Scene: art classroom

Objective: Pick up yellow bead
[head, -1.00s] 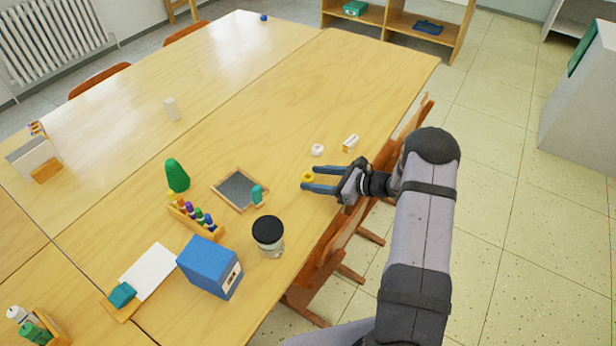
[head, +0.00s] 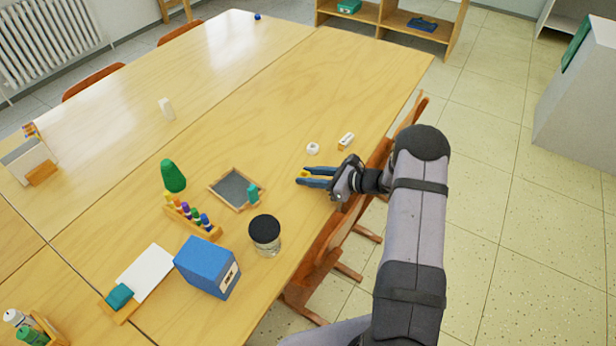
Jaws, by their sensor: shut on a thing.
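The yellow bead (head: 305,174) is small and sits between the fingertips of my gripper, mostly hidden by the blue fingers. My gripper (head: 302,176) reaches in from the right, its fingers pointing left over the near edge of the table (head: 330,80). It is shut on the bead. I cannot tell whether the bead touches the table top.
A white ring-like piece (head: 313,148) and a small white-and-orange block (head: 346,140) lie just beyond my gripper. To the left are a framed slate (head: 232,187), a black-lidded jar (head: 265,234), a blue box (head: 207,266) and a peg rack (head: 192,217). The table beyond is mostly clear.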

